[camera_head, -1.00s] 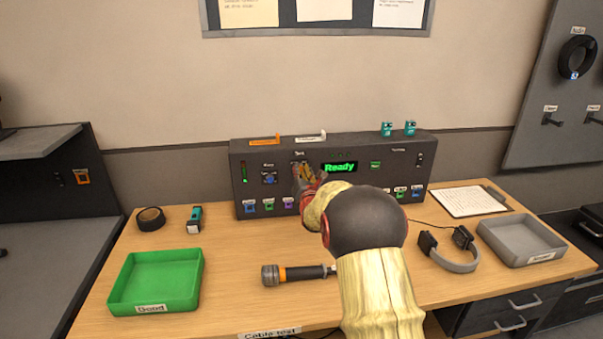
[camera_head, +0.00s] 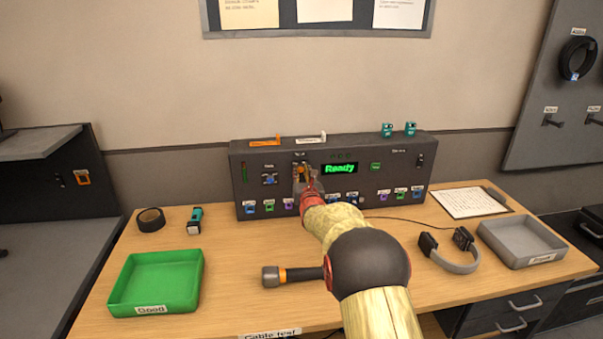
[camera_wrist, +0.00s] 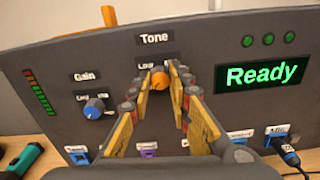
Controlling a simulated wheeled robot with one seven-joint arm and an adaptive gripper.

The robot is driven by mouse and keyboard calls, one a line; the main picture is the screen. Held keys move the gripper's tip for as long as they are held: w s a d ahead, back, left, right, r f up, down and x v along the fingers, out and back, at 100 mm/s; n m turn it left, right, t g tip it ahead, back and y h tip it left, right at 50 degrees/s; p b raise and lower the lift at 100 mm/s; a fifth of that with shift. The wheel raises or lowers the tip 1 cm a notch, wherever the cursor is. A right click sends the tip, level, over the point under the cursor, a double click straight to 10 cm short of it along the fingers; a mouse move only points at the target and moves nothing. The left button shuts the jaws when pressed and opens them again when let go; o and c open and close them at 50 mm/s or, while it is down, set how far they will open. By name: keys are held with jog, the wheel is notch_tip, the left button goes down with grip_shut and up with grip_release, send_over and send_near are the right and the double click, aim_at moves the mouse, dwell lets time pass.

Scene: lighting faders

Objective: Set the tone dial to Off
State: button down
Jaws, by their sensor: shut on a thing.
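The tone dial (camera_wrist: 159,80) is an orange knob under the "Tone" label on the dark grey panel (camera_wrist: 200,50). In the wrist view its top shows between my fingertips. My gripper (camera_wrist: 161,77) is shut on the dial, one yellow finger on each side. In the head view my gripper (camera_head: 306,180) reaches the panel just left of the green "Ready" display (camera_head: 340,168). The print around the dial is mostly covered by my fingers; only part of a label above it shows, so its setting cannot be read.
A blue gain dial (camera_wrist: 95,108) sits left of the tone dial. Coloured sockets line the panel's lower edge. On the table are a green tray (camera_head: 155,282), a microphone (camera_head: 292,275), headphones (camera_head: 450,252), a grey tray (camera_head: 520,240) and a clipboard (camera_head: 470,202).

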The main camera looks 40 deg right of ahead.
jog(key=shift+f, duration=0.15)
jog(key=c, duration=1.6)
grip_release()
jog(key=shift+c, duration=0.2)
jog(key=v, duration=1.2)
jog(key=shift+a, duration=0.15)
